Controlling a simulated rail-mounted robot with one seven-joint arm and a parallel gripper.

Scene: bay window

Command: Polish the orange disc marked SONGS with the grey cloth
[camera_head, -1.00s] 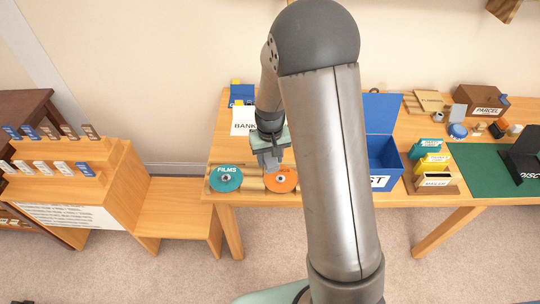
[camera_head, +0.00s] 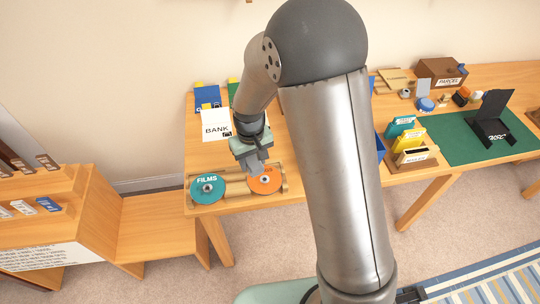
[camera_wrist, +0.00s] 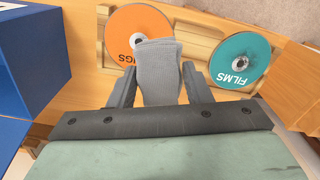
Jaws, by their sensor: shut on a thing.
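The orange disc (camera_head: 265,180) lies flat in a wooden tray at the table's front left. Its lettering is partly hidden in the head view; in the wrist view, where the disc (camera_wrist: 126,28) also shows, its last letters read "GS". My gripper (camera_head: 255,163) is over the back edge of the disc, pointing down and tilted. It is shut on the folded grey cloth (camera_wrist: 157,68), whose end overlaps the disc's edge in the wrist view. I cannot tell whether the cloth touches the disc. The teal FILMS disc (camera_head: 208,188) lies to the left.
The wooden tray (camera_head: 284,176) holds both discs. A larger blue box (camera_wrist: 30,50) rises close beside my gripper in the wrist view. Card holders (camera_head: 411,152) stand to the right.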

